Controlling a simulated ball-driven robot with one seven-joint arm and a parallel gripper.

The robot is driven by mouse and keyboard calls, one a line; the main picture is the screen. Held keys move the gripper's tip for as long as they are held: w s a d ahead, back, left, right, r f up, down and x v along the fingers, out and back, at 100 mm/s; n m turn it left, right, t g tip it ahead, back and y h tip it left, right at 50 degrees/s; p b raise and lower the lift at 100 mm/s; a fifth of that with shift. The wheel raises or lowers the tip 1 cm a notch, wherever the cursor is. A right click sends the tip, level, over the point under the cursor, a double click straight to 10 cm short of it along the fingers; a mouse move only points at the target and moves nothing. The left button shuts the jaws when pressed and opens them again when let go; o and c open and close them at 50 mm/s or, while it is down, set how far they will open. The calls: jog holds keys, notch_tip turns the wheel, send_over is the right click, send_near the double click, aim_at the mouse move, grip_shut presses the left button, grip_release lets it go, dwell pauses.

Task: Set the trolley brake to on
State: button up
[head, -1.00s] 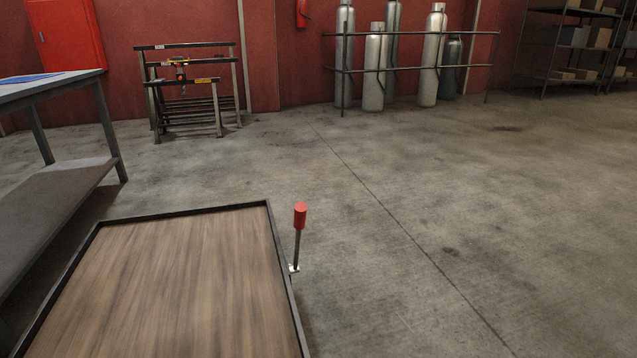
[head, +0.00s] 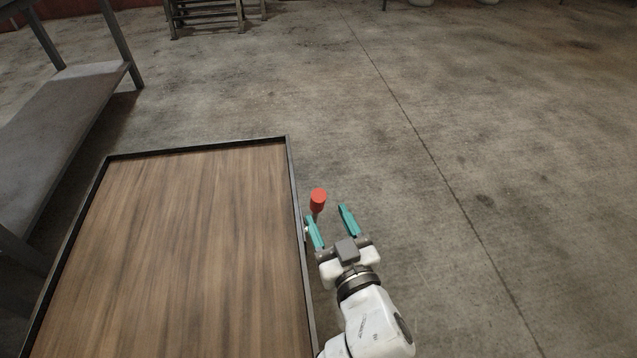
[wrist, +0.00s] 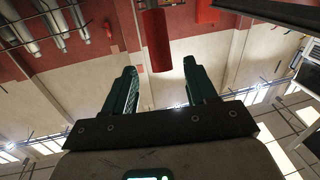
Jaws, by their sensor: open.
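The trolley (head: 185,240) has a wood-look deck with a dark raised rim. Its brake lever is a short rod with a red cylindrical knob (head: 318,196), standing just outside the right rim near the far corner. The lever's lower part is mostly hidden behind my gripper's left finger. My gripper (head: 332,220) is open, its teal fingers close to the lever. In the wrist view the red knob (wrist: 157,40) shows ahead of the open fingers (wrist: 163,84), toward the upper middle. I cannot tell whether a finger touches the lever.
A grey workbench with a lower shelf (head: 70,120) stands left of the trolley. A rack or step frame (head: 205,14) is at the far edge. The concrete floor to the right of the trolley (head: 480,200) is clear.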

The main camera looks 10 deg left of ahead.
aim_at(315, 191)
jog(key=x, duration=0.8)
jog(key=shift+w, duration=0.1)
jog(key=shift+c, duration=0.2)
grip_shut()
